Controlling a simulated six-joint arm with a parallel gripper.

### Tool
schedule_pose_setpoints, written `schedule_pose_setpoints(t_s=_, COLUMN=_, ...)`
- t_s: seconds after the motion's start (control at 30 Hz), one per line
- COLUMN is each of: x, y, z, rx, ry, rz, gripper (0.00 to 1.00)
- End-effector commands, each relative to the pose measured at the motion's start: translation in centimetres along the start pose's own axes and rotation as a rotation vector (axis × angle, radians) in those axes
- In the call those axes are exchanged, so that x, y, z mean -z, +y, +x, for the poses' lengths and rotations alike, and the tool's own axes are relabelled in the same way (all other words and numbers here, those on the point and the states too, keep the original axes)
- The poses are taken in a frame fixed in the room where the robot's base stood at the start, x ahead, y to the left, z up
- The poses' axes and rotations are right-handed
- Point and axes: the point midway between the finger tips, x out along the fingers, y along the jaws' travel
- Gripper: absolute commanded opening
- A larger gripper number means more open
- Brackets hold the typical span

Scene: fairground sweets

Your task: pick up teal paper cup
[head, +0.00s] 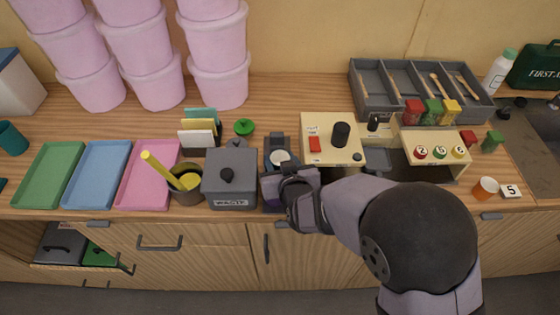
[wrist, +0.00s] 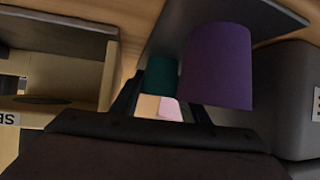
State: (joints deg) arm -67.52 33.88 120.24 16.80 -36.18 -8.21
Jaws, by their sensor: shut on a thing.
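My gripper (head: 280,178) is low over the counter, just right of the grey waste bin and in front of the small dark device. In the wrist view (wrist: 163,92) its two dark fingers are shut on a teal paper cup (wrist: 161,76), which fills the gap near their tips. The teal cup is partly covered, and the head view hides it behind my gripper. A larger purple cylindrical thing (wrist: 217,66) overlaps the right finger in the wrist view; I cannot tell whether it touches the cup.
The grey waste bin (head: 229,191) stands close on the left. A beige box (head: 326,124) with a black knob is close on the right. A pink tray (head: 135,202) lies further left. A teal container (head: 12,138) stands at the far left, and an orange cup (head: 485,189) stands at the right.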

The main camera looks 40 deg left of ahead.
Motion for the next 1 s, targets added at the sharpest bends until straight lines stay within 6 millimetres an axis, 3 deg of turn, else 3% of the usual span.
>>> schedule_pose_setpoints(t_s=0.27, x=1.0, y=0.0, z=-0.5, rx=0.0, ry=0.003, rz=0.001, gripper=0.2)
schedule_pose_setpoints(t_s=0.73, x=7.3, y=0.0, z=-3.9, rx=0.0, ry=0.005, rz=0.001, gripper=0.2)
schedule_pose_setpoints(t_s=1.0, x=8.8, y=0.0, z=-4.8, rx=-0.001, ry=0.001, rz=0.0, gripper=0.2)
